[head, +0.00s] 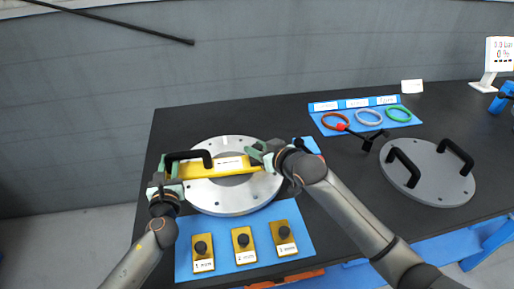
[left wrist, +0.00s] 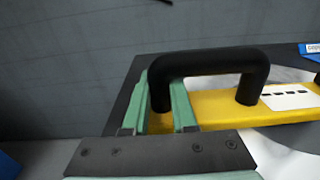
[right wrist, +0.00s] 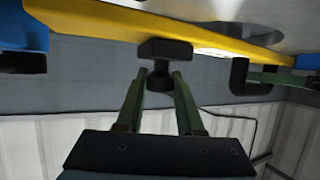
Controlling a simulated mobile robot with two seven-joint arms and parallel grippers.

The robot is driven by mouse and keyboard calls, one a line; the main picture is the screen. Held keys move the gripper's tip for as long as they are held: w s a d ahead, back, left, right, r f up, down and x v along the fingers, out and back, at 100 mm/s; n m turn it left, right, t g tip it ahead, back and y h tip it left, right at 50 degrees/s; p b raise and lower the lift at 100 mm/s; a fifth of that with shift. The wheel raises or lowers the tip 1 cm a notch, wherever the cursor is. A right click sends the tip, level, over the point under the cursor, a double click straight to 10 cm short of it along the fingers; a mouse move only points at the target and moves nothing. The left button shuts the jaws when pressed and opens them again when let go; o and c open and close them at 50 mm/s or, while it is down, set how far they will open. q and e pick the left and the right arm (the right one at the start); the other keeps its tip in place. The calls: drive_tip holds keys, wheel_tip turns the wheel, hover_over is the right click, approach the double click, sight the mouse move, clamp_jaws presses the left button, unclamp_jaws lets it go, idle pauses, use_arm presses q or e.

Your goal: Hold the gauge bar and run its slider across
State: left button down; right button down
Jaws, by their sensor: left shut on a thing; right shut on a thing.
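The yellow gauge bar (head: 203,170) lies across the pale round flange (head: 235,202). The bar has a white label and a black arched handle (left wrist: 210,62) at its left end. My left gripper (head: 170,168) is shut on the left post of that handle, one finger on each side in the left wrist view. The slider (right wrist: 165,49) is a black block with a round knob on the bar's edge. My right gripper (right wrist: 158,85) is shut on this knob. In the head view my right gripper (head: 262,152) is near the bar's right end and hides the slider.
A blue mat (head: 215,268) in front holds several yellow blocks with black knobs. A grey lid (head: 437,190) with two black handles lies right. Behind it, a blue mat (head: 398,124) holds coloured rings, and a red-tipped black tool (head: 358,134) lies near.

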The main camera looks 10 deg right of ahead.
drive_tip(key=d, duration=0.7)
drive_tip(key=shift+s+f, duration=0.1)
drive_tip(key=c, duration=0.5)
unclamp_jaws()
drive_tip(key=shift+a, duration=0.1)
drive_tip(key=shift+s, duration=0.1)
drive_tip(key=v, duration=1.2)
